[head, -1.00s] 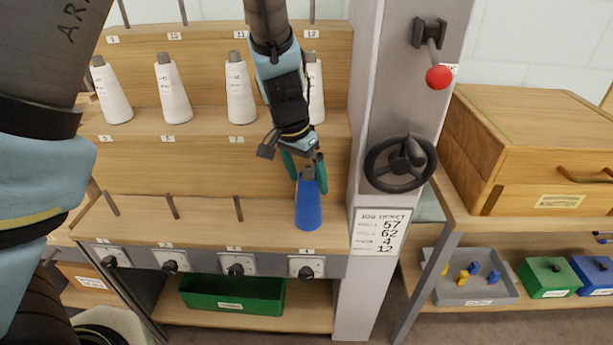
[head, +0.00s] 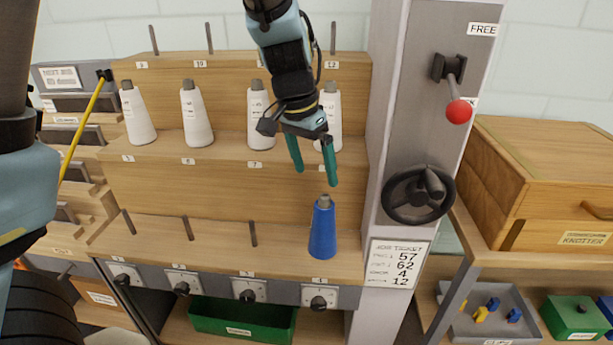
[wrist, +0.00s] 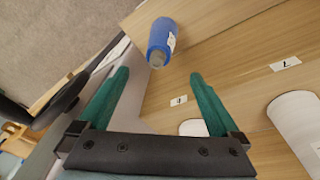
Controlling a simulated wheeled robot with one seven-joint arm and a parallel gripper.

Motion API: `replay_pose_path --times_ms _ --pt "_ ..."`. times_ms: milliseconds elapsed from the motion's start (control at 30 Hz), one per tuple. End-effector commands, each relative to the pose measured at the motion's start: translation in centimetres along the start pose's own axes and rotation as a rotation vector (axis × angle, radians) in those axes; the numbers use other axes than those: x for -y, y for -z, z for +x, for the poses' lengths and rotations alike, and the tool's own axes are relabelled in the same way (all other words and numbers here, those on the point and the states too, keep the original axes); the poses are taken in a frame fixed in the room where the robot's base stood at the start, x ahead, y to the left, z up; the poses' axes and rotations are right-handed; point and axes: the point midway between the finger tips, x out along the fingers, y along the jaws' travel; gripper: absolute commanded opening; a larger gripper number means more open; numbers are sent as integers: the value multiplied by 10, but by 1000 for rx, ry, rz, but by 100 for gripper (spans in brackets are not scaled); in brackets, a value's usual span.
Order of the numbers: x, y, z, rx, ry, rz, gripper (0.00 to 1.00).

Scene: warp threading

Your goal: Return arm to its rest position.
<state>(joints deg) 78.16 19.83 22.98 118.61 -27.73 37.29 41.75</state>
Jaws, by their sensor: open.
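My gripper (head: 315,182) has two green fingers spread apart with nothing between them. It is in front of the rack, above a blue cone (head: 322,230). The cone stands upright at the right end of the lower shelf, and a gap shows between its top and the fingertips. In the wrist view the open gripper (wrist: 158,82) also shows, with the blue cone (wrist: 161,42) beyond the fingertips, clear of them. My arm reaches down from the top of the head view.
Several white cones (head: 197,115) stand on the middle shelf, one partly behind my gripper. To the right, a grey post carries a black handwheel (head: 418,195) and a red-knobbed lever (head: 458,110). A wooden box (head: 545,185) stands further right. A green bin (head: 240,318) sits below.

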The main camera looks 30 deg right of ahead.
Motion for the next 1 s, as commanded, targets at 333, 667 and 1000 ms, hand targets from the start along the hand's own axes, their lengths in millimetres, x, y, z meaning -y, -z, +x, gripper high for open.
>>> replay_pose_path --times_ms 333,667,1000 --pt "15 -10 -7 1 8 -48 99" --pt "115 -119 -33 8 89 -463 99" --pt "165 -259 -61 1 197 -916 99"
